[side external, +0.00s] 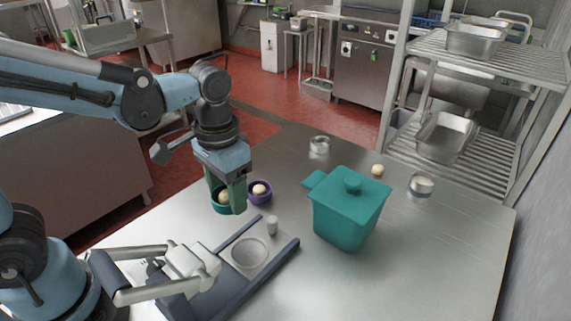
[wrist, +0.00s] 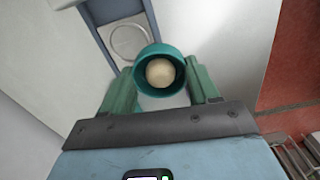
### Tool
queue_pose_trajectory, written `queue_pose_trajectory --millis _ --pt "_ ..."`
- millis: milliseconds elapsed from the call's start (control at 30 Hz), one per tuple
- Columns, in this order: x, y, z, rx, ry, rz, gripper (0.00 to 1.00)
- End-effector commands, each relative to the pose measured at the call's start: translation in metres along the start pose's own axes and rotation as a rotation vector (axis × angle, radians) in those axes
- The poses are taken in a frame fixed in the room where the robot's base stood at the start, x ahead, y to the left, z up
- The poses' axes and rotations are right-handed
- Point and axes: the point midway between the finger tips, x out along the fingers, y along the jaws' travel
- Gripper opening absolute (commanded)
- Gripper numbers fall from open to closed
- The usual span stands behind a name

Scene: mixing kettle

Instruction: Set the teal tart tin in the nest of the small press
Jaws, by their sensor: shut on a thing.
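The teal tart tin (side external: 219,208) is between the fingers of my gripper (side external: 228,203), which is shut on it. A pale dough ball (side external: 224,196) sits inside the tin. In the wrist view the tin (wrist: 145,53) looks round and open, with the ball (wrist: 160,72) in it, between my green fingers (wrist: 160,86). The small press (side external: 285,254) has a dark blue-grey base and a pale round nest (side external: 250,252). The nest looks empty. It also shows in the wrist view (wrist: 127,41), beyond the tin. The tin is apart from the nest, behind it in the side view.
A purple tin (side external: 260,197) with a pale ball stands just right of my gripper. A small grey cylinder (side external: 272,225) is near the nest. A large teal lidded box (side external: 345,220) stands right of the press. A metal ring (side external: 319,146), loose ball (side external: 377,170) and can (side external: 421,186) are farther back.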

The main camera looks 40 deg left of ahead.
Motion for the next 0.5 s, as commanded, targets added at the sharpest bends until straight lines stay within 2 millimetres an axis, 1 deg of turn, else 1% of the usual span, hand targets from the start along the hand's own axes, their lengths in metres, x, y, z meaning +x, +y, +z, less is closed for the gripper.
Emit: queue_pose_trajectory --millis 200,300,400,500 --pt "0.007 0.038 0.004 0.008 0.002 0.000 0.31" --pt "0.011 0.050 0.005 0.006 0.002 0.000 0.31" --pt "0.016 0.054 0.006 0.003 0.003 0.000 0.31" --pt "0.023 0.054 0.006 0.001 0.003 0.000 0.31"
